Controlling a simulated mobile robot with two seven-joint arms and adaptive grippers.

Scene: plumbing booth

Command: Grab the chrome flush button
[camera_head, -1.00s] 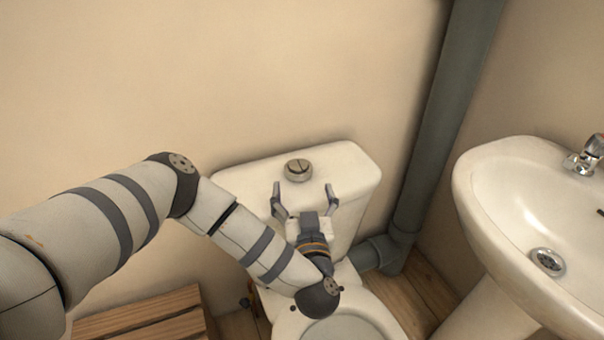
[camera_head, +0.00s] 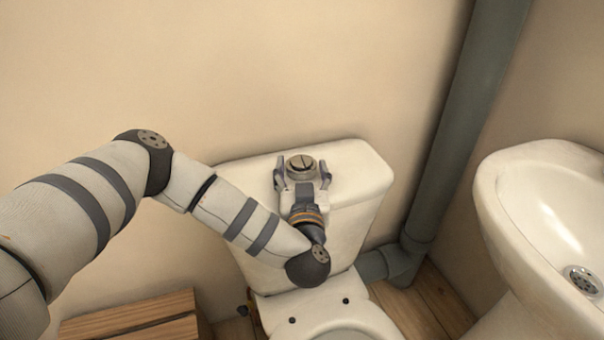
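The chrome flush button (camera_head: 301,164) is a round metal disc with a split across its top, on the lid of the white toilet cistern (camera_head: 350,165). My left gripper (camera_head: 302,173) reaches in from the front, with one finger on the left side of the button and one on the right. The fingers are spread wider than the button, and they look open rather than clamped. Whether either fingertip touches the button is hard to tell. The lower front of the button is partly hidden by the gripper. My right gripper is not in view.
A grey waste pipe (camera_head: 460,130) runs down the wall right of the cistern. A white sink (camera_head: 490,190) stands at the right. A wooden slatted piece (camera_head: 130,320) lies at the lower left. The wall behind the cistern is bare.

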